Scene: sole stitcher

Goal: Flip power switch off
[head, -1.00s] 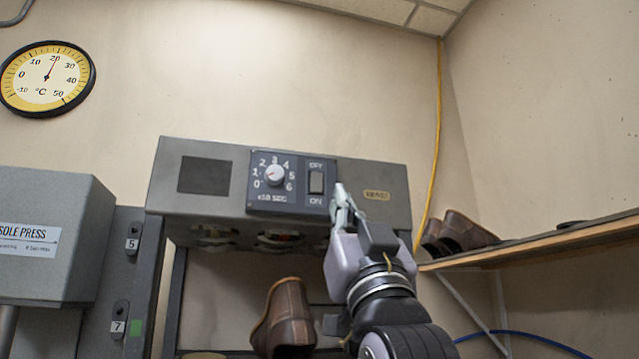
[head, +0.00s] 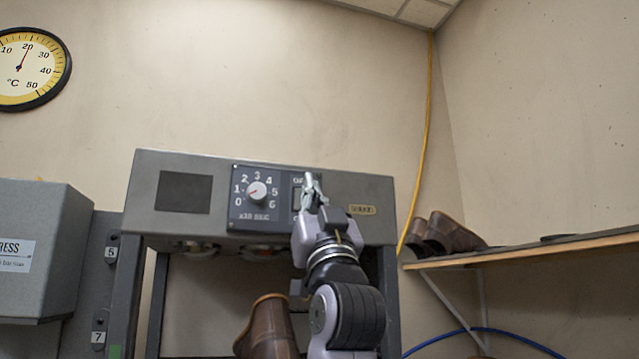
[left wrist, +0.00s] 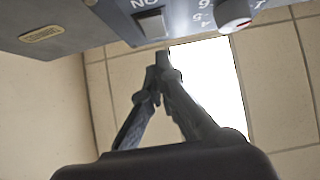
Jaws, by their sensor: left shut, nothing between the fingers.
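The power switch (head: 297,199) is a dark rocker on the grey machine's control panel (head: 240,212), with OFF lettered above it and ON below. It shows from below in the left wrist view (left wrist: 152,24). I cannot tell which end is pressed in. My left gripper (head: 311,180) is shut and empty, pointing up in front of the switch and hiding part of it. In the left wrist view its fingertips (left wrist: 158,68) are close to the switch; whether they touch it is unclear. My right gripper is not in view.
A white timer dial (head: 257,193) sits left of the switch. The machine's housing (head: 345,192) has a nameplate at right. A brown boot (head: 268,330) stands below. A shelf (head: 530,255) with brown shoes (head: 450,235) is at right, a grey sole press (head: 45,225) at left.

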